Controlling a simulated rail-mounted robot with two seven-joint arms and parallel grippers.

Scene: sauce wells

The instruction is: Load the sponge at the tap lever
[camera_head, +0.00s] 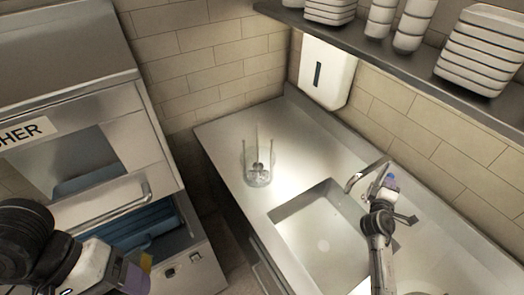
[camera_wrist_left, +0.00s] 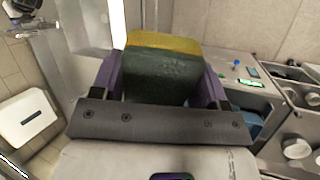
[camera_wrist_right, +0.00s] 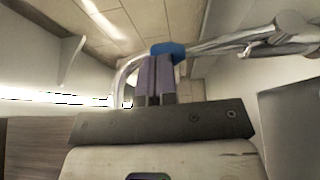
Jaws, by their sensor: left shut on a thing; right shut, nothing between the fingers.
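A sponge with a yellow strip and a dark green face (camera_wrist_left: 160,75) is clamped between the purple fingers of my left gripper (camera_wrist_left: 163,72). In the head view that gripper (camera_head: 138,272) is low at the left, in front of the dishwasher, with only a bit of yellow sponge showing. The tap (camera_head: 362,175) stands behind the sink at the right. My right gripper (camera_head: 389,184) is shut and empty beside it. In the right wrist view its closed fingertips (camera_wrist_right: 155,75) are right at a blue cap (camera_wrist_right: 168,50) by the tap (camera_wrist_right: 235,42); whether they touch, I cannot tell.
The sink basin (camera_head: 322,242) lies in the steel counter (camera_head: 225,135). A clear holder with upright rods (camera_head: 258,172) stands left of it. A dispenser (camera_head: 326,72) hangs on the wall. A shelf (camera_head: 400,68) with stacked dishes is above. The dishwasher (camera_head: 80,150) is at the left.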

